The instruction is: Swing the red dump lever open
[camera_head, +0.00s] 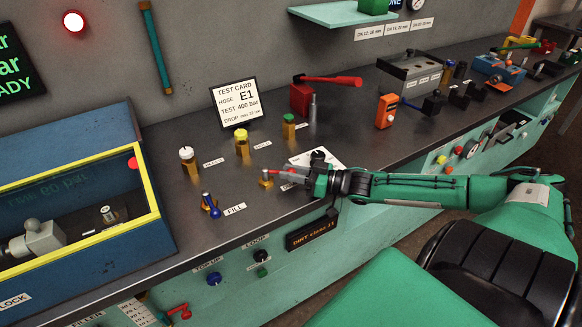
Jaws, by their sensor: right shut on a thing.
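The red dump lever (284,171) is a small red handle on a brass valve (266,179) near the bench's front edge. My right arm comes in from the right, and my right gripper (297,174) is shut on the red lever's outer end. The fingers hide that end of the lever. The lever lies roughly level and points right from its valve. The label beside it is partly covered by my gripper. My left gripper is not in view.
A blue valve (209,204) labelled FILL stands left of the brass valve. Several capped fittings (242,146) stand behind. A red hand pump (302,98) with a long red handle is farther back. A blue yellow-framed test box (152,178) stands at left. Bare bench lies between them.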

